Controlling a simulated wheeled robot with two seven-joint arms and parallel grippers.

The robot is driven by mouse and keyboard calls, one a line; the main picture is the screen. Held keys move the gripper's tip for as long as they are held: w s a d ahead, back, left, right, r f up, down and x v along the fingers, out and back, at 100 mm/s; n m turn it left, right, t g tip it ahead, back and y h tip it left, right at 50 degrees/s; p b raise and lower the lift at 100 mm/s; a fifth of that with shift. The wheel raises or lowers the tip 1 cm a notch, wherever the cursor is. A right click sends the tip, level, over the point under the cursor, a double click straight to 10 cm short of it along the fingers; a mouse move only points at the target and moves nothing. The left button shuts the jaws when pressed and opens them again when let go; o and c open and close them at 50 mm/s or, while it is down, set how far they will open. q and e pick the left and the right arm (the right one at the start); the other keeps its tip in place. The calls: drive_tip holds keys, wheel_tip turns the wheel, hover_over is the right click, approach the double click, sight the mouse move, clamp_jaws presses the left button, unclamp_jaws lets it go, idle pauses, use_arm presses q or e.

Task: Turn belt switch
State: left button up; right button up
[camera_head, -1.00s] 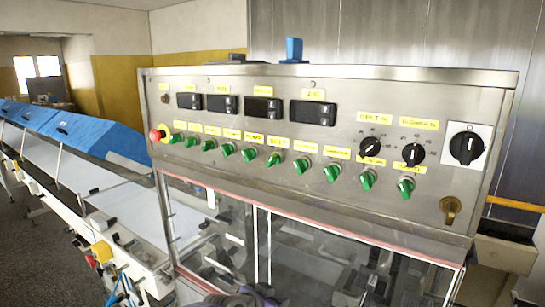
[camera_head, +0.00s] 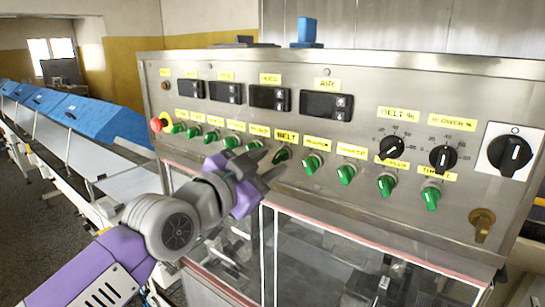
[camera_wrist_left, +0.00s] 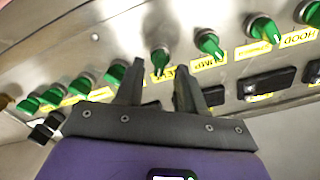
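The belt switch (camera_head: 282,154) is a small knob under the yellow "BELT" label (camera_head: 286,136), in the row of green switches on the steel control panel. It looks darker than its neighbours in the head view. My left gripper (camera_head: 268,166) is in front of the panel, just left of and below this knob. In the left wrist view, my left gripper (camera_wrist_left: 160,68) is open, with its two dark fingers apart. A green knob (camera_wrist_left: 160,61) shows between the fingertips, which seems to be the belt switch. I cannot tell whether the fingers touch it. My right gripper is not in view.
Other green switches stand close on both sides, such as this one (camera_head: 312,163). A red emergency button (camera_head: 157,124) is at the left end. Two black dials (camera_head: 392,148) and a rotary main switch (camera_head: 510,154) are at the right. A clear guard (camera_head: 330,262) lies below the panel.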

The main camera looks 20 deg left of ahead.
use_arm(q)
drive_tip(key=shift+x, duration=1)
drive_tip(key=shift+c, duration=0.3)
clamp_jaws()
